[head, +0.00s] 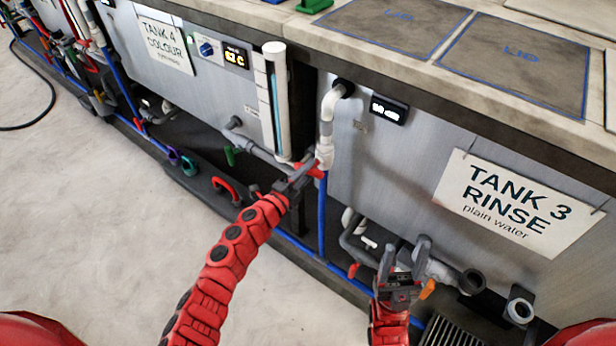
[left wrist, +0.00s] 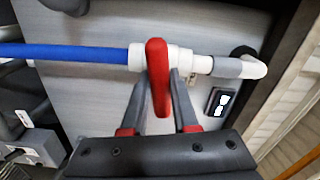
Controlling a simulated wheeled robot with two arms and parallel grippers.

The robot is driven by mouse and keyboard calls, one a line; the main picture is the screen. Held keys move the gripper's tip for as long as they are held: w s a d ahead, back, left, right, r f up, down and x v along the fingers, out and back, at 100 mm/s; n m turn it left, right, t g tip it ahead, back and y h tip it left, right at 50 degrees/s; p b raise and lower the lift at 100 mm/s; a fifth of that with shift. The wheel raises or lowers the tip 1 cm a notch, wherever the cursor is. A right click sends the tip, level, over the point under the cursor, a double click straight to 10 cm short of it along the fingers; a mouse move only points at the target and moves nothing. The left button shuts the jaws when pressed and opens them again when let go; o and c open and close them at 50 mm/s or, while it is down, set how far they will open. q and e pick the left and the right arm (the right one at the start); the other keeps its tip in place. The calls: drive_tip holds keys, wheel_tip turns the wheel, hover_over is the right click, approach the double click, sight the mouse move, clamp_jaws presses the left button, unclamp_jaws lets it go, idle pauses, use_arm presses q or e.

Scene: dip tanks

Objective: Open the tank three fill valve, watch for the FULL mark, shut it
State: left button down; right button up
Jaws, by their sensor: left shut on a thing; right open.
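The tank three fill valve's red handle (head: 318,171) sits on a white pipe (head: 328,115) left of the TANK 3 RINSE sign (head: 512,203), with a blue hose (head: 322,215) below. My left gripper (head: 306,174) is shut on this handle. In the left wrist view the red handle (left wrist: 157,72) stands between the fingers, in front of the white fitting (left wrist: 183,60). A white sight tube (head: 279,100) stands just left of the pipe; no FULL mark is legible. My right gripper (head: 405,258) is open and empty, low before tank 3.
A lit display (head: 388,109) on tank 3 is too small to read. Grey drain pipes (head: 455,274) and an orange handle (head: 427,289) are near my right gripper. The TANK 4 COLOUR sign (head: 164,42) is at left. The floor (head: 100,200) at left is mostly clear.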

use_arm(q)
drive_tip(key=shift+f+m+b, duration=0.1)
drive_tip(key=shift+m+b, duration=0.7)
drive_tip(key=shift+m, duration=0.3)
drive_tip(key=c, duration=0.7)
unclamp_jaws()
drive_tip(key=v, duration=1.7)
drive_tip(key=shift+s+a, duration=0.1)
drive_tip(key=shift+s, duration=0.05)
